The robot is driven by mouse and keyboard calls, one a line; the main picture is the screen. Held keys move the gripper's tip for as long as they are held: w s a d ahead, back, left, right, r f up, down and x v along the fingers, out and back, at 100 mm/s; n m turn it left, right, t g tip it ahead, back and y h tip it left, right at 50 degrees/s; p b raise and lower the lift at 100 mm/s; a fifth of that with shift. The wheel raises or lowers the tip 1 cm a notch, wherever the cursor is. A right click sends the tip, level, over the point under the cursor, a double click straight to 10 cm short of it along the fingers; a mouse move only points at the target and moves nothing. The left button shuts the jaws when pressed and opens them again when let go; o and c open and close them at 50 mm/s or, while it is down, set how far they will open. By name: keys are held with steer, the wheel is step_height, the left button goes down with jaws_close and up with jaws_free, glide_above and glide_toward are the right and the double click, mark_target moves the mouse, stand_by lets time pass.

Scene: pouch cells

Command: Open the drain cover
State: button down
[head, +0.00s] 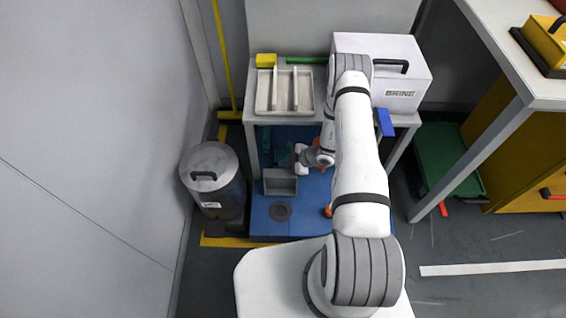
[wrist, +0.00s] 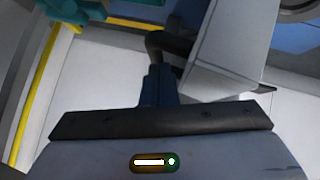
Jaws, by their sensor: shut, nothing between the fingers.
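A dark round disc (head: 280,211) lies flat on the blue platform under the table in the head view; it may be the drain cover, but I cannot tell for sure. My gripper (head: 297,168) is low under the table, close behind a grey open box (head: 280,186). The fingers are too small there to make out. In the wrist view my gripper (wrist: 158,85) is shut with nothing held. A dark curved part (wrist: 170,45) is just beyond the fingertips, and the grey box (wrist: 225,50) is close to the right; contact cannot be told.
On the table stand a tray (head: 259,104), a yellow block (head: 266,60) and a white box marked BRINE (head: 404,75). A lidded grey bin (head: 211,160) stands left of the platform (head: 262,228). Teal parts (wrist: 75,12) show at the wrist view's upper left. Table legs flank the arm.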

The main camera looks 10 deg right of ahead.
steer(key=shift+a, duration=0.1)
steer(key=shift+r, duration=0.1)
steer(key=s+a+r+p+v, duration=0.1)
steer(key=p+v, duration=0.4)
steer(key=v, duration=0.7)
steer(key=shift+s+a+r, duration=0.4)
